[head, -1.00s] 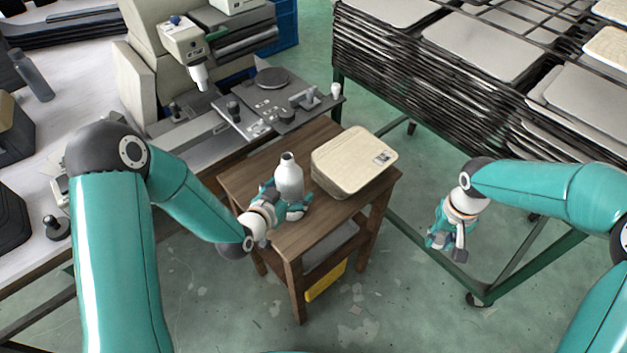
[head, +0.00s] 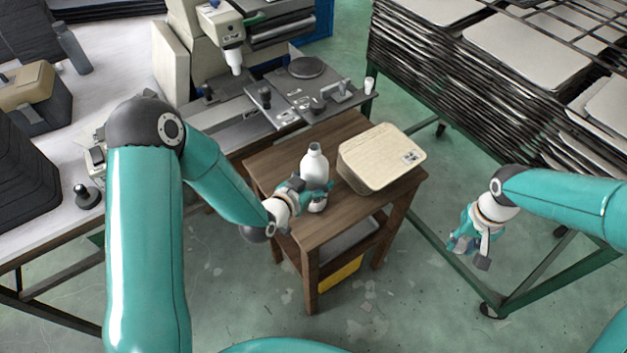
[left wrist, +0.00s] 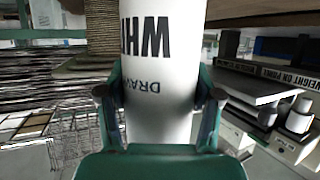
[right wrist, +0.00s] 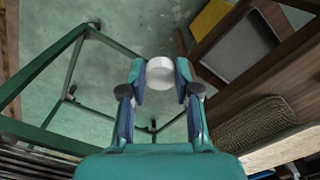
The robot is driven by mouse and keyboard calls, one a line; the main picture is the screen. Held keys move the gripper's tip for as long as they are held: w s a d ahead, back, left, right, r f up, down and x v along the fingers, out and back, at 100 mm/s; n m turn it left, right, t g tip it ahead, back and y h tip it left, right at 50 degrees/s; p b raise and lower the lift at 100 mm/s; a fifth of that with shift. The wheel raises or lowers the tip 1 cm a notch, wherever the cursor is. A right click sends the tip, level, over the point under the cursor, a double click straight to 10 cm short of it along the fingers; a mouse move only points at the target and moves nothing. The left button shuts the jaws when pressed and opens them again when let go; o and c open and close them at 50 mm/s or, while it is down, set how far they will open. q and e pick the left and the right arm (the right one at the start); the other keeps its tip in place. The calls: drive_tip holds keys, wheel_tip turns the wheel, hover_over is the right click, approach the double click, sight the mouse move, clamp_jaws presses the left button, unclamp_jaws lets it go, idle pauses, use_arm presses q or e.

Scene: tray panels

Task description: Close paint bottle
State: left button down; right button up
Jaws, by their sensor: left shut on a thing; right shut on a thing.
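The white paint bottle (head: 314,163) stands upright at the front of the small wooden table, its neck open with a dark mouth. My left gripper (head: 318,192) is shut around the bottle's body. In the left wrist view the bottle (left wrist: 158,70) fills the space between the fingers, with dark lettering on its side. My right gripper (head: 467,250) is in the air right of the table, apart from the bottle. In the right wrist view it is shut on a round white cap (right wrist: 160,72), held between the fingertips.
A box with a light lid (head: 385,157) lies on the wooden table (head: 290,163), right of the bottle. A green-framed rack with stacked panels (head: 500,60) stands at the right. A machine with a grey bed (head: 300,90) stands behind. Floor shows between table and rack.

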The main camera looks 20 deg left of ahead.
sight(315, 172)
use_arm(q)
drive_tip(key=shift+w+r, duration=0.1)
drive_tip(key=shift+r, duration=0.2)
drive_tip(key=shift+r, duration=1.2)
use_arm(e)
drive_tip(key=shift+f, duration=0.15)
use_arm(q)
wheel_tip(315, 172, up, 17)
drive_tip(key=b, duration=0.1)
use_arm(e)
drive_tip(key=shift+f, duration=0.4)
use_arm(q)
drive_tip(key=shift+r, duration=0.1)
idle(0.6)
